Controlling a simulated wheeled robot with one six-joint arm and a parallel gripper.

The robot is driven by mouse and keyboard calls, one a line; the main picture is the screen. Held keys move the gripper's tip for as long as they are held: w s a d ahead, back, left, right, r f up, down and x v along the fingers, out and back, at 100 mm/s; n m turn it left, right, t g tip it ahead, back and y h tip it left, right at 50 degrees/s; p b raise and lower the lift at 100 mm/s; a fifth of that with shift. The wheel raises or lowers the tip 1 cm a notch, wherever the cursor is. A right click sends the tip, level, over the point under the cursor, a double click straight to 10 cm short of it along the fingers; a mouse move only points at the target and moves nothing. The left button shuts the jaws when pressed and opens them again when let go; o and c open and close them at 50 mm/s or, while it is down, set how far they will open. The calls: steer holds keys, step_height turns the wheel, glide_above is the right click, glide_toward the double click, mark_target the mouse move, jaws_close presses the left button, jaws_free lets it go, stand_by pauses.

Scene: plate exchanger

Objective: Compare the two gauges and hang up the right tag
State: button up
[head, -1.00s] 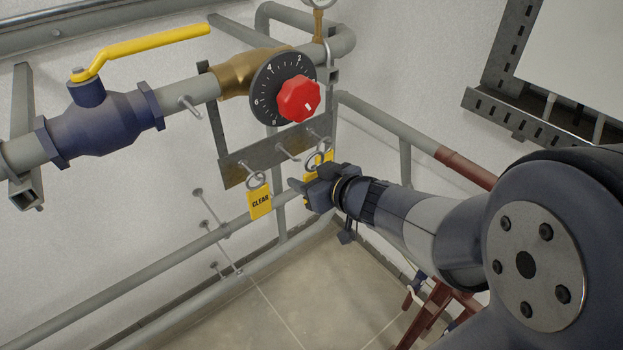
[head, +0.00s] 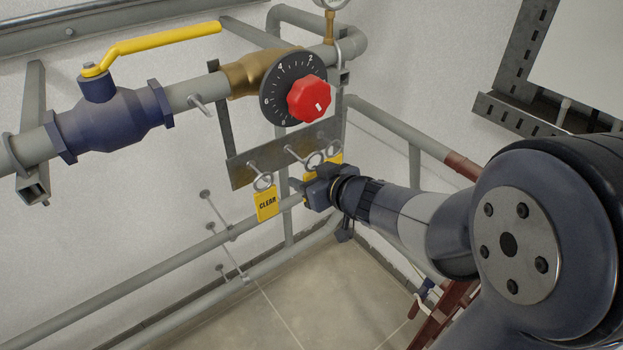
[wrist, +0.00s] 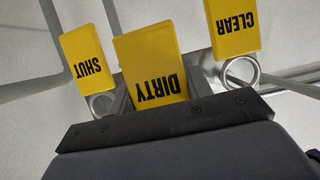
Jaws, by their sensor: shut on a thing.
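My gripper (head: 308,192) is shut on the yellow DIRTY tag (wrist: 155,60), which shows upside down in the wrist view. In the head view the gripper hides most of this tag. A ring (head: 315,160) shows above the gripper at the tip of the middle hook (head: 297,154); I cannot tell whether it is around the hook. The yellow CLEAR tag (head: 267,204) hangs from the left hook. The yellow SHUT tag (wrist: 87,55) is on the other side of the DIRTY tag. Only the lower edge of one round gauge (head: 330,3) shows at the top.
The hooks stick out from a grey metal strip (head: 240,172). Above it are a black dial (head: 272,95) with a red knob (head: 309,98) and a blue valve (head: 112,122) with a yellow lever (head: 160,40). Grey pipes (head: 180,259) run below. A grey-framed panel is at upper right.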

steer(key=shift+b+x, duration=0.65)
steer(key=shift+x, duration=1.5)
steer(key=shift+s+d+f, duration=0.15)
steer(key=shift+s+f, duration=0.1)
steer(key=s+d+p, duration=0.2)
steer(key=s+d, duration=0.2)
steer(key=s, duration=0.1)
steer(key=shift+s+r, duration=0.25)
steer(key=shift+s, duration=0.1)
stand_by(0.7)
stand_by(0.9)
